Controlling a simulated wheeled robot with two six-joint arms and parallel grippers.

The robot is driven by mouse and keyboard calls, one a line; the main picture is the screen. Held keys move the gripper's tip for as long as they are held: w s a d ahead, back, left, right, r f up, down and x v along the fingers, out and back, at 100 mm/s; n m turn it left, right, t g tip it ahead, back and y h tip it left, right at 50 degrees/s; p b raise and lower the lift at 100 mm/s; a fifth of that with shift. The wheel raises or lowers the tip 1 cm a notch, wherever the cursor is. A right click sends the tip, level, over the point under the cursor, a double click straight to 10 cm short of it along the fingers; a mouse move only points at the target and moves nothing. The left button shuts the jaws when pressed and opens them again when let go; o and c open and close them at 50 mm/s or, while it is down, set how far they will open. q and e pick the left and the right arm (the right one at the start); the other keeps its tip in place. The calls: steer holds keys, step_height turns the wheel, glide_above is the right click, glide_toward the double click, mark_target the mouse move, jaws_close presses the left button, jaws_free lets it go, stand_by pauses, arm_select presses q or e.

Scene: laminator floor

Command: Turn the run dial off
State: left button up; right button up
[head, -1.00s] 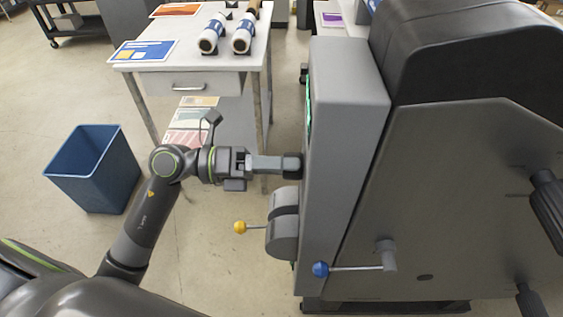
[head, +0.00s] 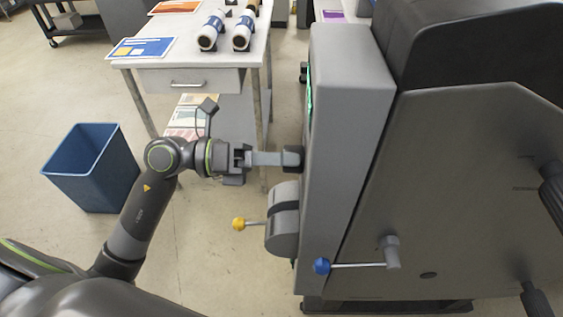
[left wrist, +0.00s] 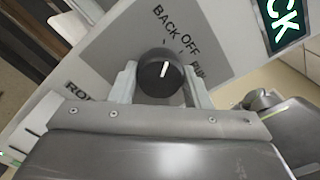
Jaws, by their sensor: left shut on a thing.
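The run dial (left wrist: 160,73) is a round black knob with a white pointer line, on a grey label panel (left wrist: 125,45) marked BACK, OFF and RUN. The pointer slants up and slightly right in the left wrist view, away from RUN; I cannot tell whether it lines up exactly with the OFF mark. My left gripper (left wrist: 162,84) has one finger on each side of the dial and is shut on it. In the head view my left gripper (head: 291,158) reaches the left face of the grey laminator (head: 347,110), where the dial is mostly hidden. My right gripper is not in view.
A yellow-knobbed lever (head: 239,224) sticks out just below my left gripper. A blue-knobbed crank (head: 321,266) is lower on the machine. A lit green-and-white display (left wrist: 283,18) sits above the panel. A blue bin (head: 92,170) and a white table (head: 190,58) stand left and behind.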

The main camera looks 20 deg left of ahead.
arm_select(q)
steer(key=shift+m+b, duration=3.6)
steer(key=shift+b, duration=0.75)
steer(key=o, duration=1)
